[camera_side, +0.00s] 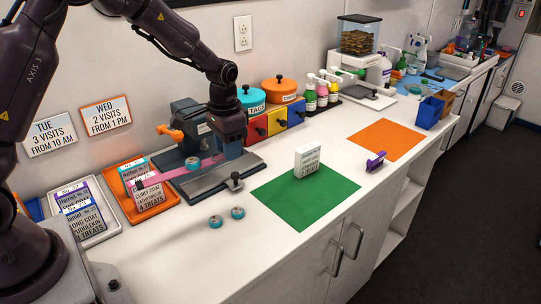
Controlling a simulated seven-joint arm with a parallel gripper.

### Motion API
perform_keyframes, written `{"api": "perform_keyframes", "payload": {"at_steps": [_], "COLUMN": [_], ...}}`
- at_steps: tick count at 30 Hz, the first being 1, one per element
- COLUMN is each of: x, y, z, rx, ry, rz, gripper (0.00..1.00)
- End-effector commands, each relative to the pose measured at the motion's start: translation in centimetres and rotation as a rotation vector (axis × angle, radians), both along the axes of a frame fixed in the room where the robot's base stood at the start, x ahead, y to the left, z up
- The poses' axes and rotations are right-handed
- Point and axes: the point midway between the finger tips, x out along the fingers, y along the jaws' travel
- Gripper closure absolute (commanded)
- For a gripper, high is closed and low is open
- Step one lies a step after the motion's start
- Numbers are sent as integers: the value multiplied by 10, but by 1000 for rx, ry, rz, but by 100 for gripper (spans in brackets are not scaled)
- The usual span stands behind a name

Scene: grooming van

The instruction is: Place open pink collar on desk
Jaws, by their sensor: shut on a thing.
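The pink collar (150,188) is an open, nearly straight strap. It stretches from in front of the cards in the orange tray to below my gripper, with a small blue-teal piece (192,163) partway along it. My gripper (226,150) points down over the grey machine's base and is shut on the collar near its right end. The fingers hide that end. The collar appears raised above the machine base, but its exact height is unclear. The desk (285,236) is a long white counter.
The grey machine (186,122) with an orange handle stands close behind the collar. A green mat (325,197) with a white box (307,160), an orange mat (386,141), a purple clip-like item (375,161) and two small teal discs (237,213) lie on the desk.

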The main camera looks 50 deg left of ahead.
Motion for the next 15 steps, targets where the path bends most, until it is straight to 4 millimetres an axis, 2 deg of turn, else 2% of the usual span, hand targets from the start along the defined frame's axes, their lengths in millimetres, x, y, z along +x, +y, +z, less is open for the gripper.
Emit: {"api": "perform_keyframes", "payload": {"at_steps": [1,3,7,12,15], "x": [-3,-8,-20,-36,-42], "y": [-17,-37,-69,-93,-100], "z": [-1,-4,-9,-16,-19], "rx": [-1,0,1,2,3], "ry": [3,6,9,10,8], "rz": [-24,-40,-44,-12,22], "gripper": [90,90,90,90,90]}}
